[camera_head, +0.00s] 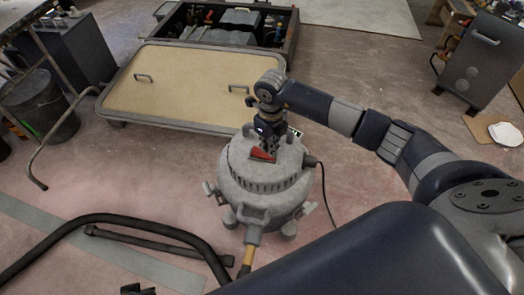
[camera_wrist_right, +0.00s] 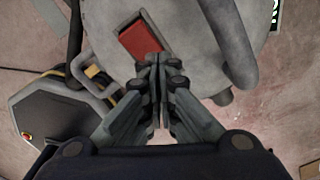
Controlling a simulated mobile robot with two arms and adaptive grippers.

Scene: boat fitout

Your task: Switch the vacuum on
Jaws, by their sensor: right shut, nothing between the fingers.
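The vacuum (camera_head: 268,185) is a grey round canister standing on the floor at the middle of the head view. Its red rocker switch (camera_head: 262,154) sits in a dark recess on the lid. In the right wrist view the red switch (camera_wrist_right: 141,40) lies just beyond my fingertips. My right gripper (camera_head: 268,148) is shut and empty, pointing down over the lid at the switch; it also shows in the wrist view (camera_wrist_right: 155,62). The fingertips overlap the near end of the switch recess; I cannot tell whether they touch it. My left gripper is not clearly in view.
A black hose (camera_head: 110,222) and a metal tube lie on the floor at left. A tan board (camera_head: 185,85) with handles lies behind the vacuum, with an open tool crate beyond. A dark bin (camera_head: 40,105) stands left, a grey cabinet (camera_head: 480,60) right. Floor right of the vacuum is mostly clear.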

